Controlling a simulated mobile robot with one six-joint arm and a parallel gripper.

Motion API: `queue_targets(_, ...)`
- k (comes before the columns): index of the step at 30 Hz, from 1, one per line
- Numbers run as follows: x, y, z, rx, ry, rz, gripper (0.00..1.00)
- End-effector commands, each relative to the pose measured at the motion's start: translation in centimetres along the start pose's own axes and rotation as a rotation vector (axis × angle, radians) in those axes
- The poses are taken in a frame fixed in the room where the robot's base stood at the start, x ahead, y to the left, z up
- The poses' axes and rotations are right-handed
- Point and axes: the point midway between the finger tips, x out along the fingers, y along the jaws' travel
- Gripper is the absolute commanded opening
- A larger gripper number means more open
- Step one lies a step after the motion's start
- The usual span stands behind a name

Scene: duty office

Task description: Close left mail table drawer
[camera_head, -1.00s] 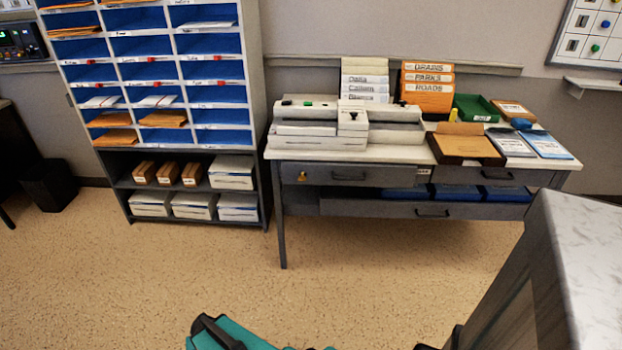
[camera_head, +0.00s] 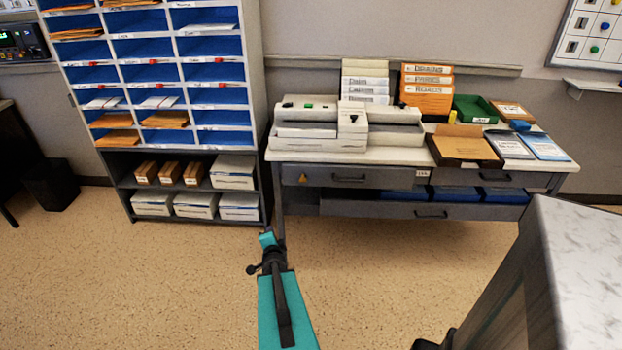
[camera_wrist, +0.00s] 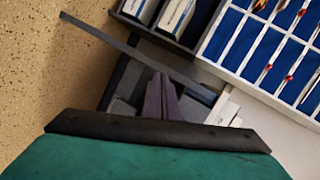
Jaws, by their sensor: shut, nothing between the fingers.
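The mail table (camera_head: 410,153) stands against the back wall, with a grey left drawer (camera_head: 315,178) under its top. The left drawer's front, with a dark handle and a small yellow mark, looks a little forward of the right drawer (camera_head: 465,177); how far is hard to tell. My teal arm rises from the bottom of the head view to near the table's left front leg. In the wrist view my gripper (camera_wrist: 160,98) is shut and empty, near grey table parts. Contact with the drawer cannot be told.
A pigeonhole shelf (camera_head: 262,100) with boxes below stands left of the table. A wide lower drawer (camera_head: 375,210) lies under the upper ones, with blue bins behind its front. A marble-topped counter (camera_head: 590,260) blocks the near right. Floor in front is open.

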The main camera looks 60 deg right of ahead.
Motion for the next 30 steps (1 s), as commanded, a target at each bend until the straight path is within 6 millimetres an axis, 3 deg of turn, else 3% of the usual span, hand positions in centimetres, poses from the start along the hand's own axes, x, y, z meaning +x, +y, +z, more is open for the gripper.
queue_targets(1,0.0,-1.1,-2.7,0.049,0.048,-0.037,0.0)
queue_targets(6,-0.8,-4.2,-10.4,0.194,0.181,-0.175,0.0)
queue_targets(12,-2.2,-6.2,-15.9,0.293,0.27,-0.284,0.0)
queue_targets(17,-2.6,-6.6,-17.1,0.316,0.289,-0.313,0.0)
queue_targets(30,-2.4,-6.6,-17.1,0.315,0.289,-0.313,0.0)
